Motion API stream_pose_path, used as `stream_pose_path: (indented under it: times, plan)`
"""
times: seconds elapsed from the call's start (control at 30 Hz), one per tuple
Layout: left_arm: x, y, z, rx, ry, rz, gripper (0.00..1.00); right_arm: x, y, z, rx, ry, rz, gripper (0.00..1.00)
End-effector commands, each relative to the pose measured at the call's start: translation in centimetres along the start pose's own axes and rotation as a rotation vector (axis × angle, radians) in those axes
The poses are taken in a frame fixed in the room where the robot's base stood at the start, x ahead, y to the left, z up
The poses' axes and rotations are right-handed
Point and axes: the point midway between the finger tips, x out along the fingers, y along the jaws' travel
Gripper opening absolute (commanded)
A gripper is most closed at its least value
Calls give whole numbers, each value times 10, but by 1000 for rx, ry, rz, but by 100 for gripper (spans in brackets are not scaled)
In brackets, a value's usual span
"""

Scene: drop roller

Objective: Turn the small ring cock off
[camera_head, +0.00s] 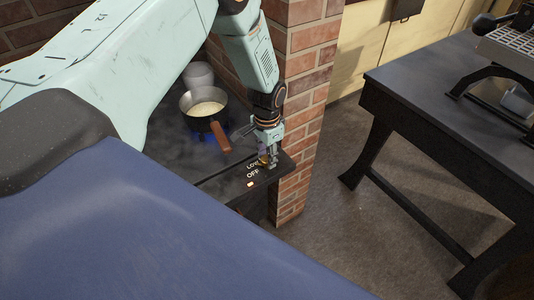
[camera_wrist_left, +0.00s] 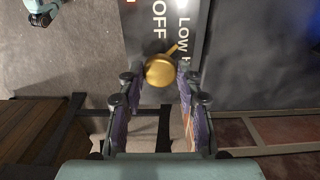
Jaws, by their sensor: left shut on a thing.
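The small ring cock is a brass knob (camera_wrist_left: 159,72) on the dark front panel of the stove (camera_head: 225,187). Its short pointer aims up and right in the left wrist view, towards the LOW label (camera_wrist_left: 183,27) and away from the OFF label (camera_wrist_left: 159,20). My left gripper (camera_head: 268,164) reaches down to the panel and is shut on the knob, its fingers on either side of it in the left wrist view (camera_wrist_left: 157,80). In the head view the fingers mostly hide the knob.
A pan (camera_head: 205,104) with pale contents and a brown handle (camera_head: 221,138) stands on the stove, with blue flame (camera_head: 238,132) beside it. A pale pot (camera_head: 198,76) is behind it. A brick pillar (camera_head: 304,105) stands close right of my arm. A dark table (camera_head: 440,90) is farther right.

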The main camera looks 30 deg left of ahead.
Motion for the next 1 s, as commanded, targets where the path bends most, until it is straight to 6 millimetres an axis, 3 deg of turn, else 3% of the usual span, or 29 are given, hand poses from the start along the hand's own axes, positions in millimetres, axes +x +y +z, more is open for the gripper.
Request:
stream_pose_path:
  times: [0.6,1.0]
  plan:
    - [0,1,2,-518,-6,1,4,-32,0,0,0,0,0,0]
    - [1,1,2,-743,-7,1,4,-42,0,0,0,0,0,0]
